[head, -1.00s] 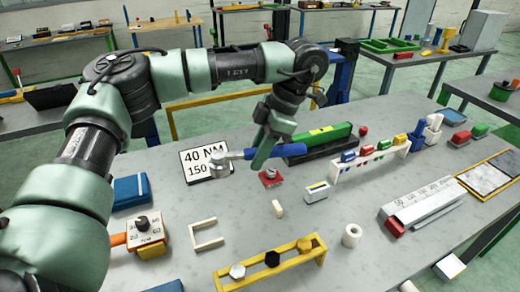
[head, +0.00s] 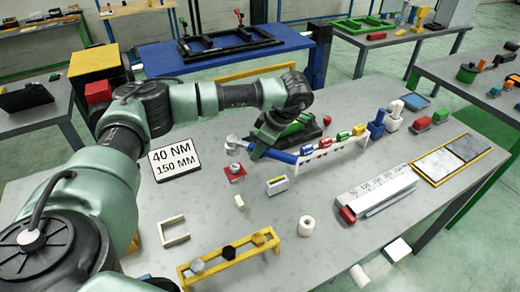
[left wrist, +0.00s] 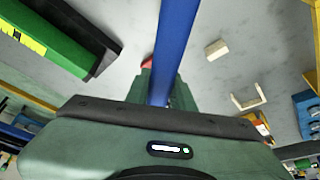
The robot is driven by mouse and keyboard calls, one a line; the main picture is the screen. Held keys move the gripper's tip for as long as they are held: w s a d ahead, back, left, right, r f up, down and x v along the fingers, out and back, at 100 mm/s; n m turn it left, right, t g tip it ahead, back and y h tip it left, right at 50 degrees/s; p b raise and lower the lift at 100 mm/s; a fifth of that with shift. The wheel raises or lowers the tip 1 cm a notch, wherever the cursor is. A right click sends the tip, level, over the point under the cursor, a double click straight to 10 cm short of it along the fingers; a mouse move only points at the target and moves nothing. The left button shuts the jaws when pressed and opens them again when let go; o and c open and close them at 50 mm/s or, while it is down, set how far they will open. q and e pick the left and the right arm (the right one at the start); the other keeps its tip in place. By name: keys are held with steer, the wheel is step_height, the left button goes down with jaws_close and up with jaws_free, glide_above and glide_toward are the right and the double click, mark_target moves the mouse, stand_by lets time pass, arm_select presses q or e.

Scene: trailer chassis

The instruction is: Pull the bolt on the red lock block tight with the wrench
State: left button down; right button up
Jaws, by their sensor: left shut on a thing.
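The red lock block (head: 235,178) lies on the grey table, with its bolt (head: 235,168) standing up from the top. My left gripper (head: 257,152) is shut on the wrench, which has a blue handle (head: 284,157) and a silver head (head: 232,142). In the head view the wrench head shows just behind or above the bolt, apart from it; its height is hard to judge. In the left wrist view the blue handle (left wrist: 176,40) runs up between the fingers, and its head is out of sight. My right gripper is not in view.
A sign (head: 174,158) reads 40 NM, 150 MM. A yellow rack (head: 228,258) with several bolts stands in front, near a white U-shaped piece (head: 173,231). A white rack (head: 340,152) of coloured pieces stands behind.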

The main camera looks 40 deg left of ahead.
arm_select(q)
steer(key=shift+f+b, duration=2.2)
steer(key=shift+f, duration=1.05)
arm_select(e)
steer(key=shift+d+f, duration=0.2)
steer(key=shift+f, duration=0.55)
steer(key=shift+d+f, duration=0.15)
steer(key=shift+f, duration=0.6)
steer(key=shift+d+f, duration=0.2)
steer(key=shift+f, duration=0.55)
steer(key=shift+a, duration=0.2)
arm_select(q)
steer(key=shift+f+b, duration=0.55)
steer(key=shift+f, duration=0.2)
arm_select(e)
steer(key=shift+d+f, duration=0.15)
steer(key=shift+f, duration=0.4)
arm_select(q)
steer(key=shift+s, duration=0.15)
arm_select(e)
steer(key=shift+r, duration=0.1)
arm_select(q)
steer(key=shift+s+m, duration=0.15)
steer(key=shift+m, duration=0.15)
steer(key=shift+s+d+m+t, duration=0.15)
steer(key=shift+s+m+t, duration=0.15)
steer(key=shift+s+m, duration=0.25)
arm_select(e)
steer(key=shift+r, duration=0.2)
